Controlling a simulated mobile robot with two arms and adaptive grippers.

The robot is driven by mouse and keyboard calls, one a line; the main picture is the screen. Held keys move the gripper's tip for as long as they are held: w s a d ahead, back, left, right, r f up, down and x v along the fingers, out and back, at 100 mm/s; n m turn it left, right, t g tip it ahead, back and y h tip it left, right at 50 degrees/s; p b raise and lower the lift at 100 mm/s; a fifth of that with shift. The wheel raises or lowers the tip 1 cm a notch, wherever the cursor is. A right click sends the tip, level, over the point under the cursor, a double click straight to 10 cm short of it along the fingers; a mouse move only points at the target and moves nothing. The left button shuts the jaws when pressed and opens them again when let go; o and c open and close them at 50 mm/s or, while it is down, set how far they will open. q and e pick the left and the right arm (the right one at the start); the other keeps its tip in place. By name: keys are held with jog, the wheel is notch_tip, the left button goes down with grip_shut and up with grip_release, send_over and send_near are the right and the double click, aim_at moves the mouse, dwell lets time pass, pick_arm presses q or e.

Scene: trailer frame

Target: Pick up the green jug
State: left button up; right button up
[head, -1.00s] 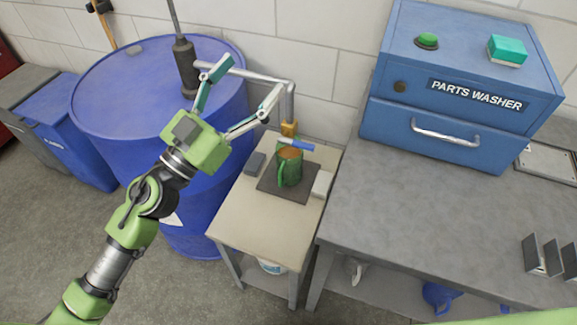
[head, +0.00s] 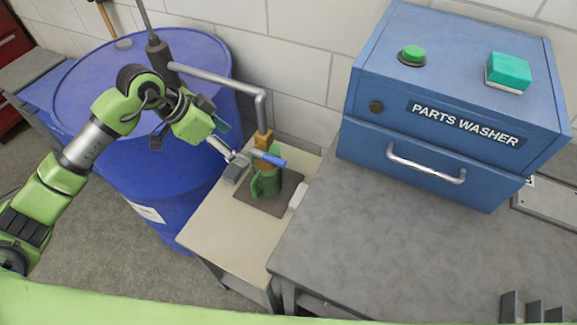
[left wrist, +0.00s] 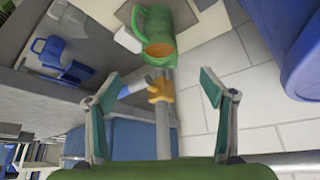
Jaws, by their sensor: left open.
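The green jug (head: 265,185) stands upright on a dark mat (head: 285,203) on the small beige table, under the pump spout's brass-yellow nozzle (head: 263,138). Orange-brown shows inside its mouth. In the left wrist view the jug (left wrist: 158,22) lies at top centre, beyond the fingertips, with its handle toward the left. My left gripper (head: 231,143) is open and empty, up and left of the jug, beside the nozzle. In the left wrist view the open fingers (left wrist: 157,90) straddle the pipe and nozzle, with the jug farther off. My right gripper is not in view.
The pump pipe (head: 215,80) and a blue lever (head: 268,158) hang close over the jug. The blue drum (head: 80,85) stands left, the grey bench (head: 370,240) right, with the parts washer (head: 450,150).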

pick_arm(q)
jog(key=f, duration=0.1)
jog(key=p, duration=0.1)
send_near(260, 161)
jog(key=d+f, duration=0.4)
jog(key=d, duration=0.1)
jog(key=shift+s+d, duration=0.2)
jog(key=shift+s, duration=0.25)
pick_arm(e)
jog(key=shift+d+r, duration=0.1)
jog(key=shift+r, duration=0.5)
pick_arm(q)
jog(key=c, duration=1.2)
grip_shut()
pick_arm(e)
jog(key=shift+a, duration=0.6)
pick_arm(q)
jog(key=shift+a, duration=0.1)
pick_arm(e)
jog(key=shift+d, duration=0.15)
